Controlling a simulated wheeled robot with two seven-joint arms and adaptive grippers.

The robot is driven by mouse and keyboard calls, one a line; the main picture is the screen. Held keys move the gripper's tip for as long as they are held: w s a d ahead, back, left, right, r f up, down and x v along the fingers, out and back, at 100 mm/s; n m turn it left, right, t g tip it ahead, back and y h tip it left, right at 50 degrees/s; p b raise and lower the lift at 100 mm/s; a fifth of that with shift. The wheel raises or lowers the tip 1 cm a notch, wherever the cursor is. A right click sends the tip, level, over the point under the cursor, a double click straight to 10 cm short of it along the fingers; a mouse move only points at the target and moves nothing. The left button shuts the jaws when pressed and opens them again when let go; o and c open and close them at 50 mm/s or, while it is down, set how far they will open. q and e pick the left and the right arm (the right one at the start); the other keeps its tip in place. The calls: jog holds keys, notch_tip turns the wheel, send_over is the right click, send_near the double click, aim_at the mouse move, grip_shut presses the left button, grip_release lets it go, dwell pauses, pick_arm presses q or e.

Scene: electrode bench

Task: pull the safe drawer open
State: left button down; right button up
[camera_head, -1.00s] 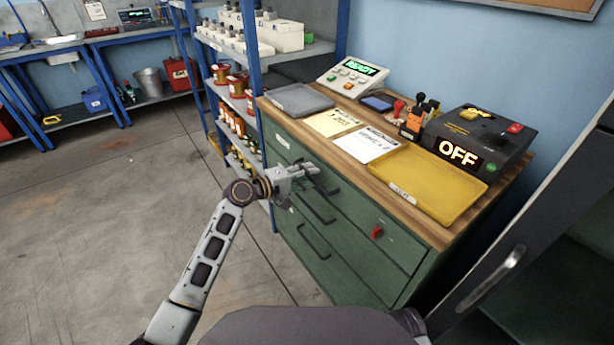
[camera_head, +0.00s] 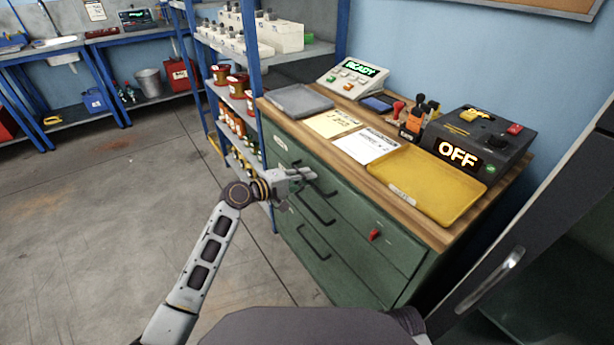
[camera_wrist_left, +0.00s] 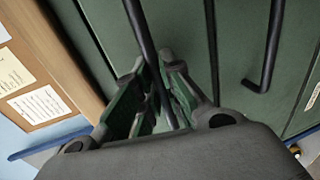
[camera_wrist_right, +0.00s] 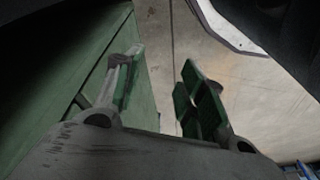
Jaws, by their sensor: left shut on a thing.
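The green drawer cabinet (camera_head: 345,262) has several drawers with black bar handles, one above the other. My left gripper (camera_head: 308,176) is at the upper handle (camera_head: 329,190) on the cabinet front. In the left wrist view the black handle bar (camera_wrist_left: 140,35) runs between the fingers of my left gripper (camera_wrist_left: 160,85), which are shut on it. The fingers hide part of the bar. I cannot tell which drawer is the safe one. My right gripper (camera_wrist_right: 160,75) is open and empty beside a green panel (camera_wrist_right: 75,70), and is not in the head view.
A red knob (camera_head: 375,234) sits on the cabinet front. The wooden top holds a yellow tray (camera_head: 420,185), papers, a READY console (camera_head: 353,76) and an OFF box (camera_head: 478,140). A blue shelf rack (camera_head: 255,60) stands left. The floor before the cabinet is clear.

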pick_arm(q)
jog(key=f+p+v, duration=0.3)
jog(key=f+v, duration=0.1)
jog(key=v, duration=1.5)
jog(key=shift+s+a, duration=0.25)
jog(key=shift+a, duration=0.1)
pick_arm(e)
notch_tip(320, 180, down, 7)
jog(key=s+d, duration=0.1)
jog(key=shift+s+d+g+h, duration=0.15)
jog(key=shift+g+h, duration=0.15)
jog(key=shift+g, duration=0.1)
pick_arm(q)
jog(key=c, duration=1.5)
grip_release()
pick_arm(e)
jog(key=shift+r, duration=0.15)
pick_arm(q)
jog(key=shift+v, duration=6)
